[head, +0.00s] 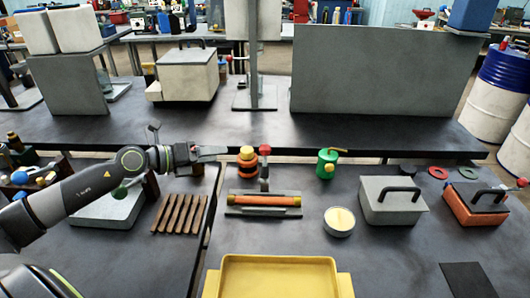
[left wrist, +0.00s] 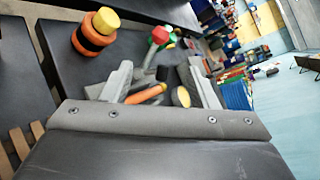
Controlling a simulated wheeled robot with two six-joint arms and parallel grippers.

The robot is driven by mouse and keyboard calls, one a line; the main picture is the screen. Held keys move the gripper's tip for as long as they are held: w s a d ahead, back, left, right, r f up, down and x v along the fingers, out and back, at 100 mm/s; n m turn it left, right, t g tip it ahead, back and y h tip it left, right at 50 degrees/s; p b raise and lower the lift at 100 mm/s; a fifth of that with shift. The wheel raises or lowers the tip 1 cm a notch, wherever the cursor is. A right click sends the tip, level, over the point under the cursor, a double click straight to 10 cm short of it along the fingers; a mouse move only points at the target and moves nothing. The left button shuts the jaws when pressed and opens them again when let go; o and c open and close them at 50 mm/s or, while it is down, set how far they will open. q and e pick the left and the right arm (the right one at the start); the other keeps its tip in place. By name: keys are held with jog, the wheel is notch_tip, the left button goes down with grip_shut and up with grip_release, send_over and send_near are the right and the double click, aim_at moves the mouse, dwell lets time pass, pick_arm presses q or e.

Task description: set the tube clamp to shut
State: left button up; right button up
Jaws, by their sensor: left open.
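The tube clamp (head: 237,210) is a grey plate fixture with an orange tube (head: 268,201) lying across it. Its lever with a red knob (head: 265,150) stands roughly upright behind the tube. The red knob (left wrist: 160,35) and orange tube (left wrist: 146,94) also show in the left wrist view, the tube partly hidden by a finger. My left gripper (head: 212,153) is open and empty, left of the lever and apart from it. In the left wrist view its two fingers (left wrist: 162,84) are spread, with the clamp beyond them. My right gripper is not in view.
A black-and-orange bottle with a yellow cap (head: 247,163) stands between my left gripper and the lever. A green oil can (head: 327,164), round tin (head: 339,221) and grey lidded box (head: 394,203) are to the right. A yellow tray (head: 280,277) lies in front; brown slats (head: 180,213) lie left.

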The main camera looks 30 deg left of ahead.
aim_at(260, 150)
pick_arm(q)
jog(key=p+x, duration=0.2)
jog(key=x, duration=1.4)
jog(key=shift+w+d, duration=0.2)
jog(key=shift+w, duration=0.2)
jog(key=shift+c, duration=0.3)
grip_shut()
